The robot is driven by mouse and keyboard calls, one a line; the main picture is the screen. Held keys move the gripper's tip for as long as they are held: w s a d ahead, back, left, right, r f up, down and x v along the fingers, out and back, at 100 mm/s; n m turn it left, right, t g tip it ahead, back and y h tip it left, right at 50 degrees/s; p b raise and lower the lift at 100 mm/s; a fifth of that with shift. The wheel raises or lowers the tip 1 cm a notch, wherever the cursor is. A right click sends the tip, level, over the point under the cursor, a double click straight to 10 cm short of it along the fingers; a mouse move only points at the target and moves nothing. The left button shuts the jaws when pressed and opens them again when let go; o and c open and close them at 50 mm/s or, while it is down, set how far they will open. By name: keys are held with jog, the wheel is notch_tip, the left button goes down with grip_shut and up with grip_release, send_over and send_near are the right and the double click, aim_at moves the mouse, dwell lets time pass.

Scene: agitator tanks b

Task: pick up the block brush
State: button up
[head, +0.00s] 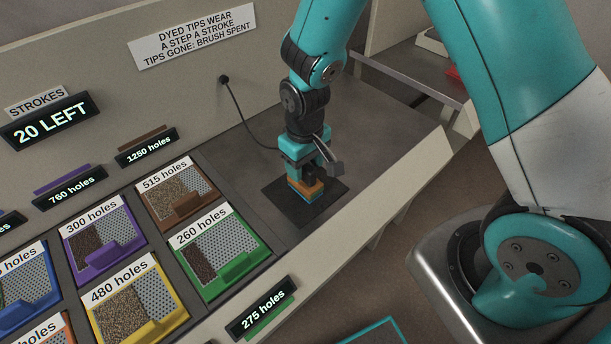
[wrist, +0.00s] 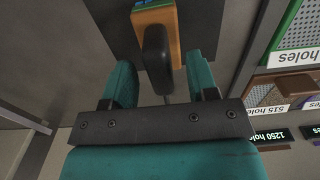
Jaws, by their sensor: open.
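The block brush has an orange block (head: 312,188) with a blue underside, standing on a dark square mat (head: 331,196) on the grey bench. In the wrist view its orange block (wrist: 143,20) shows at the top, with a dark rounded handle (wrist: 156,52) reaching towards me. My gripper (head: 303,172) points down over the brush. In the wrist view my gripper (wrist: 159,62) is open, with one teal finger on each side of the handle and gaps showing. The bristles are mostly hidden, and I cannot tell whether anything touches the block.
Several coloured trays with perforated plates, among them brown (head: 178,192) and green (head: 222,252), lie to the left of the mat. A display (head: 50,121) reads "20 LEFT". A low pale ledge (head: 375,200) borders the bench front. A black cable (head: 243,120) hangs behind my gripper.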

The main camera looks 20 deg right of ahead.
jog(key=shift+f, duration=1.25)
grip_shut()
